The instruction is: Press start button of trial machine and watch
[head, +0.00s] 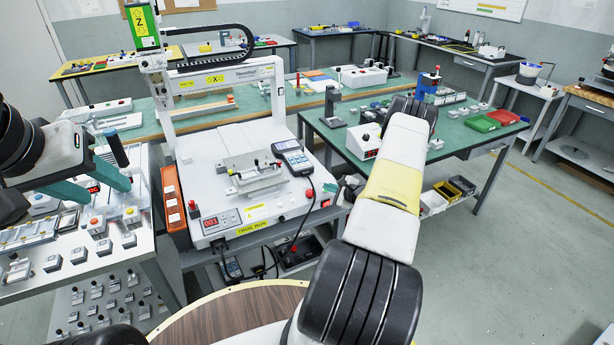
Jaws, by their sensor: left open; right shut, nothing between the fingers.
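The trial machine is a white gantry unit (268,150) with a yellow "TRIAL RUN" label (251,229) on its front edge. Its front panel (220,221) has a red display reading 001 and small buttons; I cannot tell which is start. A red mushroom button (309,193) is on its right side. A metal fixture (255,178) sits on its bed. My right gripper (347,190) is a dark shape by the machine's right edge, shut, mostly hidden behind my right arm.
The left bench (140,258) holds several small button boxes. An orange strip (172,205) stands along the machine's left side. A handheld pendant (293,158) rests on the machine. The right floor is clear.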

